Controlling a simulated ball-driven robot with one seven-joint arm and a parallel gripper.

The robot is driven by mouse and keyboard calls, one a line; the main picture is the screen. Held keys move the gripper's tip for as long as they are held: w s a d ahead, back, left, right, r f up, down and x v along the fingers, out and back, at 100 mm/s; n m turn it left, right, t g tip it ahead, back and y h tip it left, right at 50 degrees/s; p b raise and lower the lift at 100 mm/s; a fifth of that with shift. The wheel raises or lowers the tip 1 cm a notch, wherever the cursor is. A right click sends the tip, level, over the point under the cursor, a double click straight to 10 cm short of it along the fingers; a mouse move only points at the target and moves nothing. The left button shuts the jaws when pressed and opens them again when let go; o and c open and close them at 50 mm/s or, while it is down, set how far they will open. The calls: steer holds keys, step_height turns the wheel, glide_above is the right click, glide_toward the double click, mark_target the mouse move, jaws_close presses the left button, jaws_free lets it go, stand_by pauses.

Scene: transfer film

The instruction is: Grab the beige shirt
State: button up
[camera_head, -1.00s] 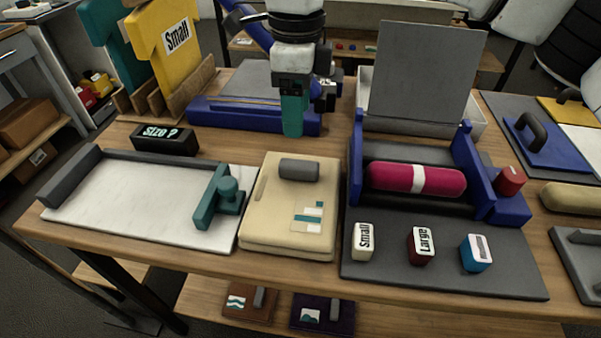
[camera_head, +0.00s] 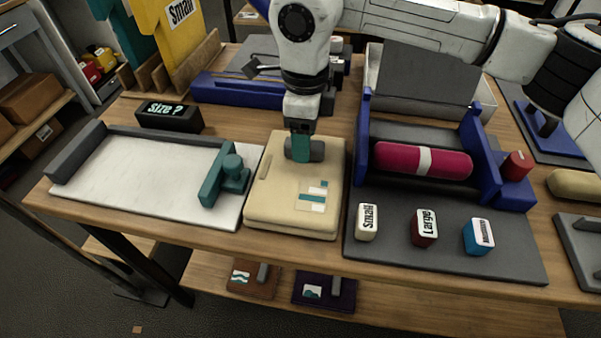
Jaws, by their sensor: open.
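The beige shirt (camera_head: 268,208) lies folded flat on the table, with a teal and white print near its lower right. A grey handle (camera_head: 318,151) sits on its upper part. My gripper (camera_head: 301,155) points down over the shirt at this handle, with its teal fingers in front of the handle's left part. The fingers are open. Whether they touch the handle cannot be told. The far edge of the shirt is partly hidden by my gripper.
A white board (camera_head: 140,175) with a teal slider (camera_head: 226,175) lies close on the left. A blue-framed press with a red roller (camera_head: 424,160) stands on the right, behind several size blocks (camera_head: 424,227). A "Size ?" sign (camera_head: 169,116) stands at the back left.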

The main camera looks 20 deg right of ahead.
steer(key=shift+f, duration=0.2)
jaws_close()
stand_by(0.5)
